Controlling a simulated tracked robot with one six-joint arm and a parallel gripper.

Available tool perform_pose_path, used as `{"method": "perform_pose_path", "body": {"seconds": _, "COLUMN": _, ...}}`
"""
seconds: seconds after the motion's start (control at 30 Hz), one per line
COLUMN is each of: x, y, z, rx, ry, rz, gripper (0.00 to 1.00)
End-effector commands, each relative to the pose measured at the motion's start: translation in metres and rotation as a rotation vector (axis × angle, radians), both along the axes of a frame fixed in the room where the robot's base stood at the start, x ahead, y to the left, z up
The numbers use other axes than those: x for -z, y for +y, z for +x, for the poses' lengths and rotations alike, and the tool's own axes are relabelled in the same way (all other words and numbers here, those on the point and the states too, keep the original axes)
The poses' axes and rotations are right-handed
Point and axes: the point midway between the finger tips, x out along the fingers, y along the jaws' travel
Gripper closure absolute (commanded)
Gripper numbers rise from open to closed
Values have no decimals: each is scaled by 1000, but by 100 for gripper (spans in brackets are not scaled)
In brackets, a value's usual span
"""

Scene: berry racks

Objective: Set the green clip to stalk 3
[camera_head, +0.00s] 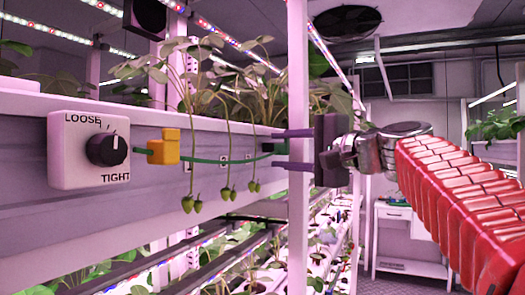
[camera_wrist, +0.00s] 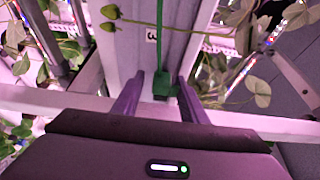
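The green clip (camera_head: 268,148) sits at the right end of a green line (camera_head: 215,160) along the gutter. In the wrist view the clip (camera_wrist: 165,83) lies between my fingertips, with a gap at least on its left. My gripper (camera_head: 276,149) is open around it, its purple fingers above and below the clip in the head view; it also shows in the wrist view (camera_wrist: 160,78). Stalk 3 (camera_head: 251,145) hangs just left of the fingertips with small green berries (camera_head: 254,186). In the wrist view stalk 3 (camera_wrist: 190,34) crosses beside the printed 3 (camera_wrist: 152,35), beyond the clip.
A LOOSE/TIGHT knob box (camera_head: 90,150) is on the gutter's left, its mark pointing up. A yellow block (camera_head: 164,146) holds the line's left end. Two other berry stalks hang left of stalk 3. A white post (camera_head: 297,220) stands close by my fingers.

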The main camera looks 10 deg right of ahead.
Motion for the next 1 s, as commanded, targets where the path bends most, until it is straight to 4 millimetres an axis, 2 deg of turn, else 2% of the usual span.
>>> {"method": "perform_pose_path", "body": {"seconds": 0.23, "x": 0, "y": -10, "z": -14, "rx": 3, "ry": -1, "rz": 1, "gripper": 61}}
{"method": "perform_pose_path", "body": {"seconds": 1.0, "x": 0, "y": -59, "z": -94, "rx": 4, "ry": 0, "rz": 0, "gripper": 61}}
